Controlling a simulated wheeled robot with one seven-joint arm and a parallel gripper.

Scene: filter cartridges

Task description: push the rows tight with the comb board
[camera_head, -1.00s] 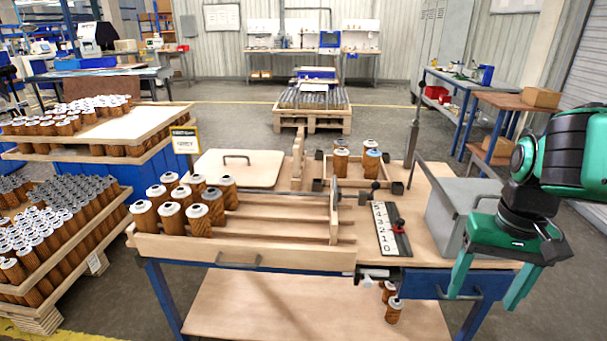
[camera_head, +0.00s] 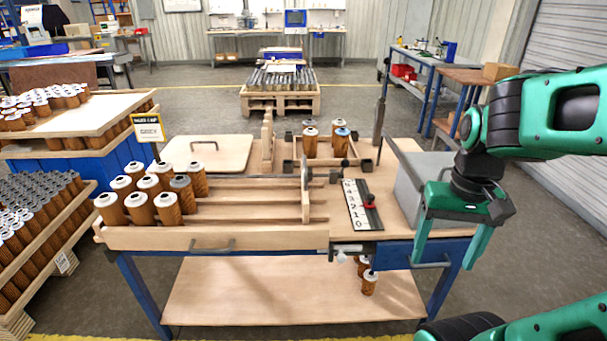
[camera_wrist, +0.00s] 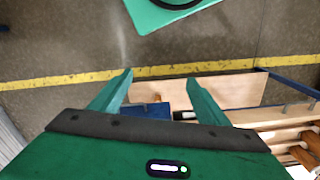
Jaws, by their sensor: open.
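Several brown cartridges with white caps (camera_head: 140,209) stand in rows at the left end of a slotted wooden rack (camera_head: 220,238) on the bench. One in the rows has a darker grey cap (camera_head: 181,183). An upright wooden board (camera_head: 306,190), which looks like the comb board, stands across the rack's right end, well apart from the cartridges. My gripper (camera_head: 445,262) is open and empty, pointing down at the bench's right front, right of the board. In the wrist view my gripper (camera_wrist: 160,88) has nothing between its fingers. The rack's edge shows at lower right there.
A wooden tray (camera_head: 300,170) with several cartridges stands behind. A flat lid with handle (camera_head: 205,155) lies back left. Loose cartridges (camera_head: 369,284) stand on the lower shelf.

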